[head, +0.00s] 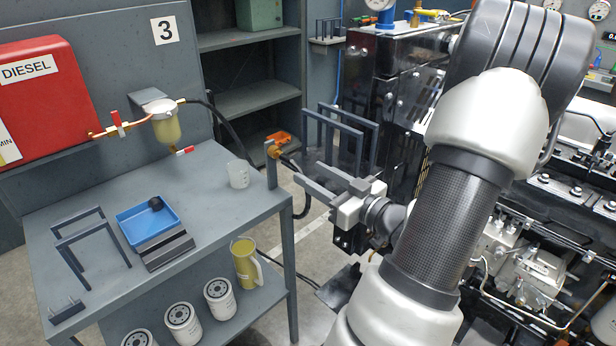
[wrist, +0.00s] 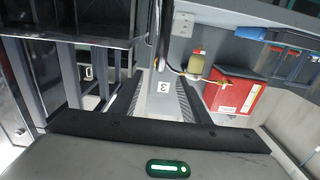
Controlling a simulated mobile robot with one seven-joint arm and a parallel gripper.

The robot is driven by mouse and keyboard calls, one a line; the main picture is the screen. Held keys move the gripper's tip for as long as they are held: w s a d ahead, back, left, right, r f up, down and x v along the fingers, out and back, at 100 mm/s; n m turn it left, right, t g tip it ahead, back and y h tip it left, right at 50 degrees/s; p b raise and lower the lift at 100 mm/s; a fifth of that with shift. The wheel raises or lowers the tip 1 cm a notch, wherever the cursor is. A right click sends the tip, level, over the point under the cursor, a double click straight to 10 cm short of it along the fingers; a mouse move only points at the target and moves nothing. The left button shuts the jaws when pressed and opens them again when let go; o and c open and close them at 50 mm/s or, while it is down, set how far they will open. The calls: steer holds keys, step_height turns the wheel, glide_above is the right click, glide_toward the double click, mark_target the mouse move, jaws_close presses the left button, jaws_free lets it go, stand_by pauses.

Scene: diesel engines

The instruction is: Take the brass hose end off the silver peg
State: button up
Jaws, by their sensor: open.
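The brass hose end (head: 272,150) sits at the top of a grey post at the right edge of the bench in the head view. An orange piece (head: 279,138) is just above it, and a black hose runs from it down to the right. The silver peg cannot be made out; the hose end seems to cover it. My gripper (head: 307,172) is open and empty, right of and a little below the hose end, with its fingers pointing toward the post and a gap between. In the wrist view the fingers are dark and spread; the hose end is too small to make out surely.
The bench (head: 215,225) holds a clear beaker (head: 238,174), a blue tray (head: 135,233) and grey frames. A red diesel tank (head: 40,105) and a fuel filter (head: 166,125) are behind. Grey upright frames (head: 345,125) stand close behind my gripper. The engine (head: 530,265) is at right.

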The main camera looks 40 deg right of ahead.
mark_target(291, 162)
steer(key=shift+w+a+b, duration=0.15)
steer(key=shift+w+b, duration=0.05)
steer(key=shift+w, duration=1.6)
steer(key=shift+w+a+b, duration=0.15)
steer(key=shift+w+b, duration=0.05)
steer(key=shift+w, duration=1.55)
steer(key=shift+w+a+b, duration=0.15)
steer(key=shift+w+b, duration=0.05)
steer(key=shift+w, duration=1.6)
steer(key=shift+c, duration=0.4)
jaws_close()
